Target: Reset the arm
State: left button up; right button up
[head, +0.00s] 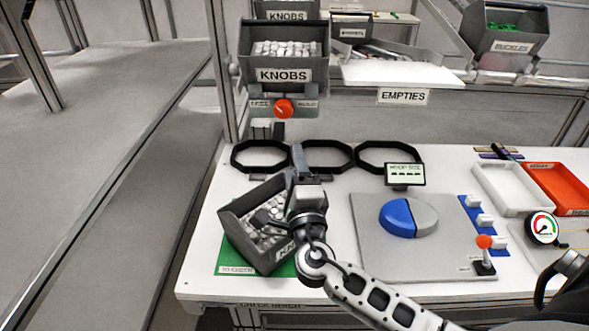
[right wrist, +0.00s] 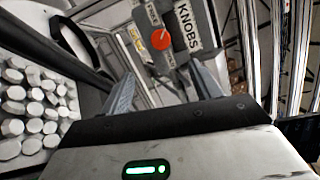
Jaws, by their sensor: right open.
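My right arm reaches in from the lower right of the head view. My right gripper (head: 282,188) is over the right part of a grey bin (head: 242,238) and hides some of it. In the right wrist view the two fingers (right wrist: 165,88) stand wide apart with nothing between them. The bin holds many white knobs (head: 262,232), which also show at the left of the wrist view (right wrist: 35,108). The bin sits turned at an angle on a green mat (head: 236,259). My left gripper is not in view.
A shelf bin labelled KNOBS (head: 284,75) hangs above a red dial (head: 284,108). Black ring frames (head: 327,168) line the table's back. A blue and grey disc (head: 397,219) lies on a grey plate (head: 375,265). White (head: 480,172) and red (head: 582,209) trays stand right.

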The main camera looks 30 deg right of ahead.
dwell(0.3)
jog(key=s+d+f+m+g, duration=0.1)
jog(key=s+f+m+g, duration=0.45)
jog(key=m, duration=0.75)
jog(key=s+d+f+m+g, duration=0.1)
jog(key=s+f+m+g, duration=0.4)
jog(key=m, duration=0.9)
jog(key=s+a+f+m+g+y, duration=0.2)
jog(key=s+a+m+g+y, duration=0.15)
jog(key=s+m, duration=0.55)
jog(key=s+a+f+m+g+y, duration=0.2)
jog(key=s+a+m+y, duration=0.3)
jog(key=m, duration=0.5)
jog(key=w+a+f+t, duration=0.2)
jog(key=f+t, duration=0.1)
jog(key=f, duration=0.1)
jog(key=w+a+f+t+y, duration=0.1)
jog(key=w+a+f+t, duration=0.1)
jog(key=f, duration=0.3)
jog(key=shift+w+a+f+t, duration=0.3)
jog(key=shift+a+t, duration=0.15)
jog(key=shift+t, duration=0.45)
jog(key=shift+y, duration=0.25)
